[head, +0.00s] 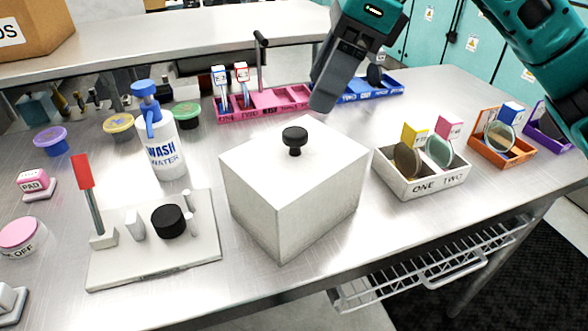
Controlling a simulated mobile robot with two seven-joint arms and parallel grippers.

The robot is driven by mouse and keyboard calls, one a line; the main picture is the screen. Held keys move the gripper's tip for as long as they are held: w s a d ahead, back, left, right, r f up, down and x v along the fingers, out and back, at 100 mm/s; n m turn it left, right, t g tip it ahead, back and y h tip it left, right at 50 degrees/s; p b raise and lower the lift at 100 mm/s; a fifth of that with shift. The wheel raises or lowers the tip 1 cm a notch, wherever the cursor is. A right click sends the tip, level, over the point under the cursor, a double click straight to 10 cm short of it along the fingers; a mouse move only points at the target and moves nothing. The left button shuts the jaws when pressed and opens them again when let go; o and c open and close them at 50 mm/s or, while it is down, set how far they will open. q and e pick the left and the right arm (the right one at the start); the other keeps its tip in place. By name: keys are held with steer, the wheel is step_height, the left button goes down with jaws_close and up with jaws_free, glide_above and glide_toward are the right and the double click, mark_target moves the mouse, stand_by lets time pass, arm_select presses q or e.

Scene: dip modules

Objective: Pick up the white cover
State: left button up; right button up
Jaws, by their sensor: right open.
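The white cover (265,195) is a box-shaped lid with a round black knob (295,138) on top. It stands upright on the steel table, right of the white plate with the red-tipped lever. My right gripper (325,100) reaches down from the top of the head view, above and behind the knob and apart from it. Its fingers are seen from the side and hold nothing that I can see. What is under the cover is hidden. My left gripper is not in view.
A wash water bottle (160,140) stands left of the cover. A white tray labelled ONE TWO (428,184) stands to its right. Pink (262,112) and blue (372,93) trays lie behind. An orange tray (503,155) is further right. The table in front of the cover is clear.

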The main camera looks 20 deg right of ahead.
mark_target(296, 131)
steer(key=x, duration=0.7)
steer(key=shift+a+f, duration=0.2)
steer(key=shift+a, duration=0.15)
steer(key=shift+c, duration=0.2)
jaws_close()
